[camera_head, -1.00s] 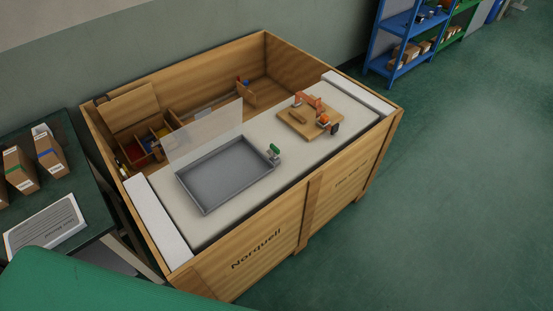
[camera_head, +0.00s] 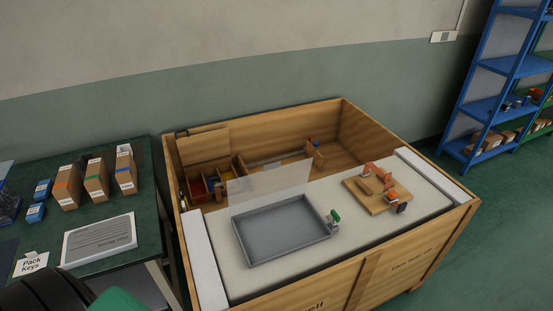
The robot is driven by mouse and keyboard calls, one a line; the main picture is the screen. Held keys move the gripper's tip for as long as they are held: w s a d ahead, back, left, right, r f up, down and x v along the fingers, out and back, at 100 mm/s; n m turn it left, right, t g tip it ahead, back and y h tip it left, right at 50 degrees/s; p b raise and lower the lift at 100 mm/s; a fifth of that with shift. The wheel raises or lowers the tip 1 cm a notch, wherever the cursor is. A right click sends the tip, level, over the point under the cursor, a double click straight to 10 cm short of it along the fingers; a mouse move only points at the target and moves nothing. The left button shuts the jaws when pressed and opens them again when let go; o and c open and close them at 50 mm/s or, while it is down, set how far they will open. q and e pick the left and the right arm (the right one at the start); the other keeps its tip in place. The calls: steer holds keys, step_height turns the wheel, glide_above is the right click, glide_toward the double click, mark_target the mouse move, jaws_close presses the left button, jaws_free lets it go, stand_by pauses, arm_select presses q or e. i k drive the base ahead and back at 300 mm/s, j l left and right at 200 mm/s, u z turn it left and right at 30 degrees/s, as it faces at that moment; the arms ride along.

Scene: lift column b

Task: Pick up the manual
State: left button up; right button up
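A white-edged grey booklet or sheet with lines of print (camera_head: 100,242) lies flat on the dark green table at the left. It looks like the manual, but its title is too small to read. Nothing covers it in the head view. Neither of my grippers is in view.
The green table (camera_head: 95,168) also holds several brown cartons (camera_head: 96,181), small blue boxes (camera_head: 42,189) and a "Pack Keys" card (camera_head: 30,264). A large open wooden crate (camera_head: 400,258) stands right of it, bearing a grey tray (camera_head: 280,231) and a wooden board (camera_head: 375,196). Blue shelves (camera_head: 495,105) stand far right.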

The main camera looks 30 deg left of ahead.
mark_target(84, 245)
steer(key=u, duration=2.35)
steer(key=j+z, duration=0.2)
steer(key=z, duration=0.3)
steer(key=i+j+z, duration=0.1)
steer(key=z, duration=0.4)
steer(key=j+z, duration=0.3)
steer(key=z, duration=0.15)
steer(key=j+z, duration=0.2)
steer(key=z, duration=0.3)
steer(key=k, duration=0.05)
